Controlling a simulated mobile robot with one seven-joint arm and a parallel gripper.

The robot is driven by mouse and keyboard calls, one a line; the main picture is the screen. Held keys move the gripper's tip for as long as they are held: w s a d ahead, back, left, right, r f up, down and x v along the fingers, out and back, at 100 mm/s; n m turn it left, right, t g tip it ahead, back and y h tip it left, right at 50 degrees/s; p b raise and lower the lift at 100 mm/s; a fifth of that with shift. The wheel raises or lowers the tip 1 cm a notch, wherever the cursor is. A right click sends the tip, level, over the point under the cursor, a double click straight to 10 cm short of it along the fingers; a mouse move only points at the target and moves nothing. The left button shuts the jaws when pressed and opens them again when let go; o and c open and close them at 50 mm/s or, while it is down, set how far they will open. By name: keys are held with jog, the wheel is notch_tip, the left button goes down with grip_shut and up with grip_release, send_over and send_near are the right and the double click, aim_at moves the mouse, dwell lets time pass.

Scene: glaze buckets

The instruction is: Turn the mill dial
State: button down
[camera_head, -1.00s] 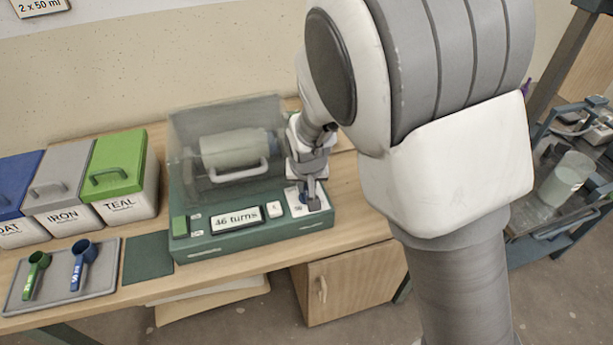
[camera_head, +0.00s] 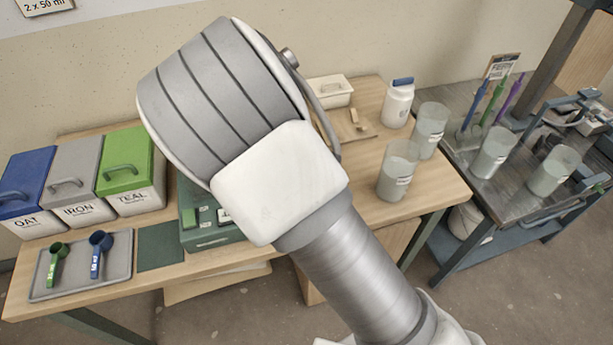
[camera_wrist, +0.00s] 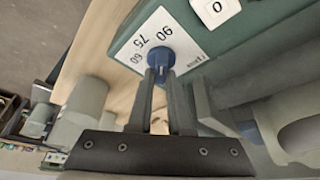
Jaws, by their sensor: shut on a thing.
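The mill dial is a small blue knob (camera_wrist: 159,58) on a white scale plate (camera_wrist: 150,36) marked 90, 75 and 60. My gripper (camera_wrist: 160,74) is shut on this knob, a finger on each side. The dial's pointer reading cannot be made out. In the head view the mill (camera_head: 190,228) shows only its green front left part. In the wrist view the mill's green housing (camera_wrist: 245,22) runs beside the plate, with a white 0 button (camera_wrist: 215,9).
Lidded bins, blue (camera_head: 25,180), grey (camera_head: 75,170) and green (camera_head: 125,160), stand left of the mill. A tray (camera_head: 120,270) with two scoops lies in front. Clear buckets (camera_head: 398,170) and a white jar (camera_head: 398,105) stand right. A cart (camera_head: 460,185) is beyond.

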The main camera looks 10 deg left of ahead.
dwell(0.4)
jog(key=c, duration=0.8)
grip_release()
jog(key=shift+c, duration=0.2)
jog(key=p+v, duration=0.2)
jog(key=v, duration=1.5)
jog(key=shift+s+r, duration=0.15)
jog(key=shift+r, duration=0.05)
jog(key=shift+a, duration=0.1)
